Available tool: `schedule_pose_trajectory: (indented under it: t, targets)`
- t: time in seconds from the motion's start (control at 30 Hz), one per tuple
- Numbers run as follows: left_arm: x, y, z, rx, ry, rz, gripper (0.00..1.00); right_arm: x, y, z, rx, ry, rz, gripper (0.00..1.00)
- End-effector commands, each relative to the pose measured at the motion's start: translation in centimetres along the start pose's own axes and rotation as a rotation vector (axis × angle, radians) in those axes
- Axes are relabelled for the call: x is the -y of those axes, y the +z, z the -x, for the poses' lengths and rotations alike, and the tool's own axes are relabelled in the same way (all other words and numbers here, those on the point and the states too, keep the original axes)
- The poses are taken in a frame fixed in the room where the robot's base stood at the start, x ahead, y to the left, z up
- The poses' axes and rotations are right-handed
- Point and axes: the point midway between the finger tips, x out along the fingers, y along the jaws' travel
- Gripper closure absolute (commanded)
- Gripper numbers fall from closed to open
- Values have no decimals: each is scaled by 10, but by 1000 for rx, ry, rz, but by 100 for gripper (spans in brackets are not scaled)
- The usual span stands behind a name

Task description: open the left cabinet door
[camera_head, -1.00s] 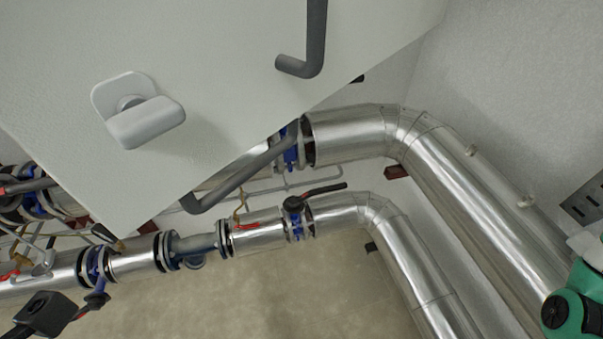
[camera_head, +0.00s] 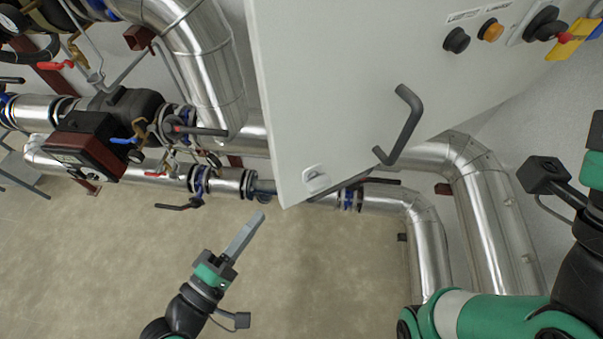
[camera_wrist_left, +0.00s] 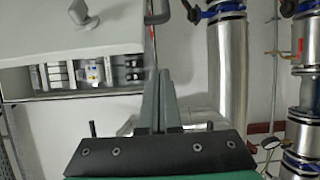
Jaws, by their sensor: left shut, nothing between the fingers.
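The cabinet is a pale box; in the head view one white panel (camera_head: 330,75) faces me. It carries a dark grey bar handle (camera_head: 400,125) and a small white latch (camera_head: 315,180) near its lower corner. My left gripper (camera_head: 258,218) is shut and empty, below and left of the latch, apart from the panel. In the left wrist view, its closed fingers (camera_wrist_left: 158,78) point toward the cabinet. There, a gap under the pale panel (camera_wrist_left: 90,38) shows electrical parts (camera_wrist_left: 92,73) inside. I cannot tell which door this is. My right gripper's fingers are out of view.
Silver pipes (camera_head: 205,75) with blue-flanged valves run behind and below the cabinet. A dark red pump (camera_head: 85,145) stands at left. Buttons (camera_head: 490,30) and a red-yellow switch (camera_head: 565,38) sit on the panel. Floor (camera_head: 120,240) around my left gripper is clear.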

Motion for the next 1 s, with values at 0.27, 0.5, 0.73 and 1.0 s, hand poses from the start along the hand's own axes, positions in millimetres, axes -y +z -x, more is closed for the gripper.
schedule_pose_trajectory:
  t: [0.27,0.5,0.73,1.0]
  targets:
    - [0,1,-23,3,2,-3,100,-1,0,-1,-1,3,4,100]
    - [0,1,-74,3,3,-3,100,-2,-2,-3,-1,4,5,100]
    - [-1,19,-95,5,-1,-3,100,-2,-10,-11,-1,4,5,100]
    - [1,38,-88,1,2,-3,100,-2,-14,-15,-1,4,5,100]
